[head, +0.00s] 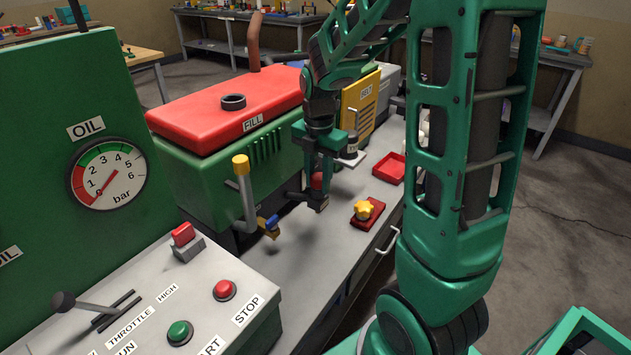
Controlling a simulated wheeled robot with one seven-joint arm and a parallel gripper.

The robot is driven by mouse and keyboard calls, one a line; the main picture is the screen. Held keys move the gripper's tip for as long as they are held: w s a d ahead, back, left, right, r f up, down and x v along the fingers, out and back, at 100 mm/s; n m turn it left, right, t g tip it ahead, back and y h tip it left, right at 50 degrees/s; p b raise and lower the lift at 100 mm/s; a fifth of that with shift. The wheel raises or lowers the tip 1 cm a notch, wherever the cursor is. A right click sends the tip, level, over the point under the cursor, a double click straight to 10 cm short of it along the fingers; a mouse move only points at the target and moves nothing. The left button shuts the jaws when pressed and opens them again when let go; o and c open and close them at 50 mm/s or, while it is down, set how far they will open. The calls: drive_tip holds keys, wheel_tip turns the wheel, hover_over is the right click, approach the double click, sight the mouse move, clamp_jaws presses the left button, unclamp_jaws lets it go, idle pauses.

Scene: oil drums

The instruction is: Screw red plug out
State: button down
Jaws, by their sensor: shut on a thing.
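The red plug (317,180) shows as a small rounded red patch between the fingers of my gripper (314,193), low at the right end of the green engine housing (235,180). My gripper points down and is shut on the plug. The fingers cover much of the plug, so its seat and thread are hidden. I cannot tell how far it is screwed in.
A yellow star knob (364,210) sits on a red block on the grey bench (325,245). A red tank lid (190,118) lies above.

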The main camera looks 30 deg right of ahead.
drive_tip(key=shift+w+r, duration=0.15)
drive_tip(key=shift+r, duration=0.15)
drive_tip(key=shift+n, duration=1.2)
drive_tip(key=shift+f, duration=0.1)
drive_tip(key=shift+r, duration=0.3)
drive_tip(key=shift+r, duration=0.25)
drive_tip(key=shift+r, duration=0.1)
drive_tip(key=shift+r, duration=2.3)
